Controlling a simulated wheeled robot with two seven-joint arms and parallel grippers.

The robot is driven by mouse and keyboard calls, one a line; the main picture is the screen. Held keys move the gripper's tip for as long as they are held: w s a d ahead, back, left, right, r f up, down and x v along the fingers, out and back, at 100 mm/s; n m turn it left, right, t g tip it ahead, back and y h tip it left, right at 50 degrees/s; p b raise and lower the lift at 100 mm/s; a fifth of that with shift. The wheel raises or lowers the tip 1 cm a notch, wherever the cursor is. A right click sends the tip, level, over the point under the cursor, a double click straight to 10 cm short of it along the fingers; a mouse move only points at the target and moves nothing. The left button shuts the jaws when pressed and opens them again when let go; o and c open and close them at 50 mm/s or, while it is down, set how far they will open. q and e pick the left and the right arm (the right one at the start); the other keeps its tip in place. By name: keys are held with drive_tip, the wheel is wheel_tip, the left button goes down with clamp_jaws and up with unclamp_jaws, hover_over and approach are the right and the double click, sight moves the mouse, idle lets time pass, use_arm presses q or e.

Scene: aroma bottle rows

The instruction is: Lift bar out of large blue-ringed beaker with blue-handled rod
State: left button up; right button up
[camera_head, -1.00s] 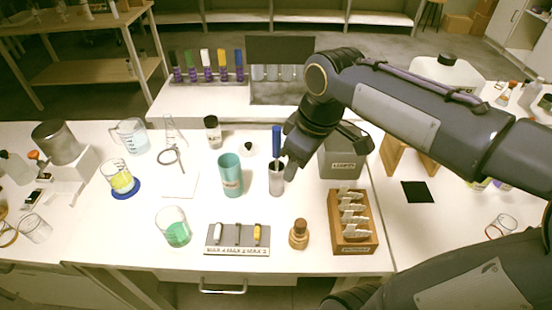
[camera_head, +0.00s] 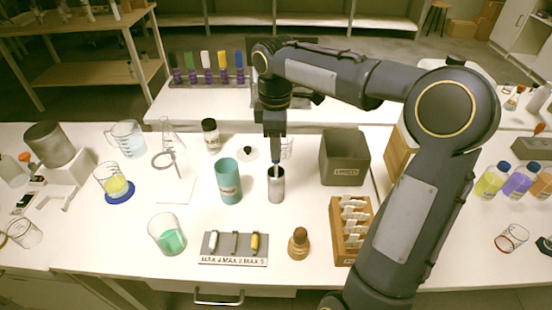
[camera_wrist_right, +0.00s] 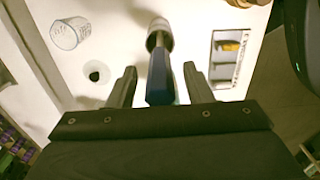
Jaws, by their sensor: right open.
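The blue-handled rod (camera_wrist_right: 158,78) stands upright in a grey metal cup (camera_head: 276,188); the cup also shows in the right wrist view (camera_wrist_right: 160,40). My right gripper (camera_head: 275,140) is above the cup, pointing down. In the right wrist view its two open fingers (camera_wrist_right: 158,84) lie on either side of the blue handle, with gaps. The blue-ringed beaker (camera_head: 108,173) holds yellow liquid and stands on a blue ring (camera_head: 121,196) at the left. I cannot make out a bar inside it. My left gripper is not in view.
A teal cup (camera_head: 228,182) stands just left of the metal cup. A beaker of green liquid (camera_head: 167,233), a labelled holder with small bars (camera_head: 234,260) and a brown bottle (camera_head: 298,244) are in front. A grey box (camera_head: 345,160) and wooden rack (camera_head: 350,258) are right.

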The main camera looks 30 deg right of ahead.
drive_tip(key=shift+f, duration=0.9)
drive_tip(key=shift+c, duration=0.4)
drive_tip(key=c, duration=0.9)
drive_tip(key=shift+r, duration=0.15)
